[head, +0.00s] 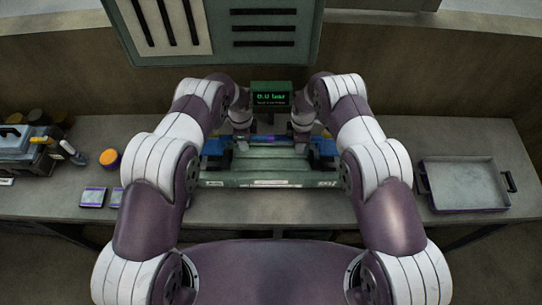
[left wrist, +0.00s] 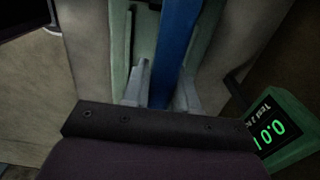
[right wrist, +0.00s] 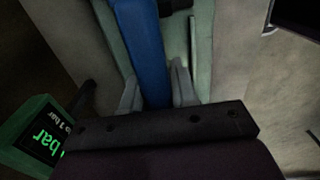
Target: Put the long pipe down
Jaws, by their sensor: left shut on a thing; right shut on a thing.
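The long pipe (head: 266,138) shows as a thin blue length running left to right between my two grippers, over the green bench fixture (head: 262,180). My left gripper (head: 241,141) is shut on it near the left end. In the left wrist view the blue pipe (left wrist: 178,45) passes between the two grey fingers (left wrist: 160,98). My right gripper (head: 300,141) is shut on it near the right end. The right wrist view shows the blue pipe (right wrist: 142,45) between the fingers (right wrist: 156,98). I cannot tell whether the pipe touches the fixture.
A green display box (head: 271,97) stands behind the fixture. A grey tray (head: 463,184) lies on the right of the workbench (head: 405,135). At left are a toolbox (head: 22,145), an orange-topped jar (head: 109,159) and small purple-edged boxes (head: 93,197).

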